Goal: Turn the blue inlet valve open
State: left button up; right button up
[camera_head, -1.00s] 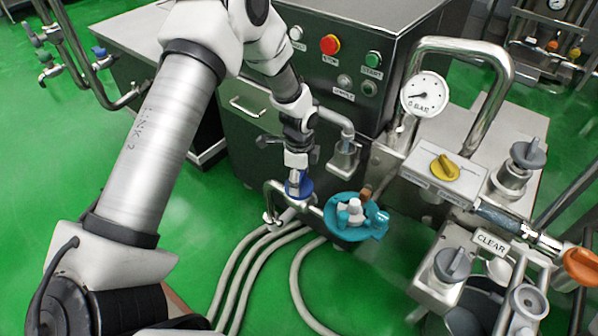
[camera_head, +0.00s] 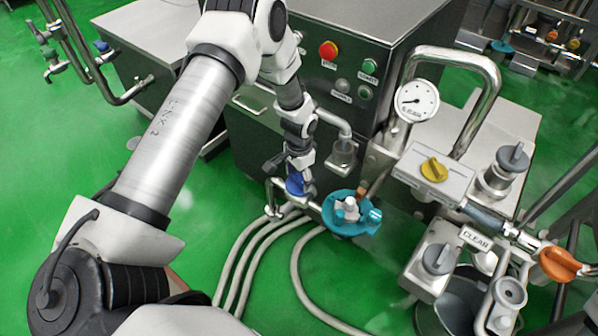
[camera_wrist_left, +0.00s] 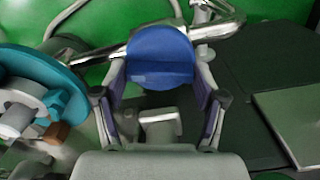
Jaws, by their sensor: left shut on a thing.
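The blue inlet valve (camera_head: 297,186) sits on the steel pipe at the front of the machine, beside the teal wheel. It also shows in the left wrist view (camera_wrist_left: 160,58) as a round blue handle between my gripper's fingers. My left gripper (camera_head: 297,172) comes down on the valve from above and is shut on its handle. In the left wrist view, one finger of the left gripper (camera_wrist_left: 160,92) lies on each side of the handle. Part of the valve is hidden by the gripper in the head view. My right gripper is not in view.
A teal wheel (camera_head: 340,226) stands close to the right of the valve. A pressure gauge (camera_head: 416,101), a yellow knob (camera_head: 434,169) and an orange handle (camera_head: 561,264) are further right. Pale hoses (camera_head: 245,262) run over the green floor below.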

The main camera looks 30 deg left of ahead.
aim_at(299, 178)
pick_arm(q)
jog(key=shift+n+p, duration=0.7)
jog(key=shift+n, duration=0.7)
jog(key=shift+w, duration=0.1)
jog(key=o, duration=1.1)
jog(key=shift+o, duration=0.2)
notch_tip(299, 178, up, 12)
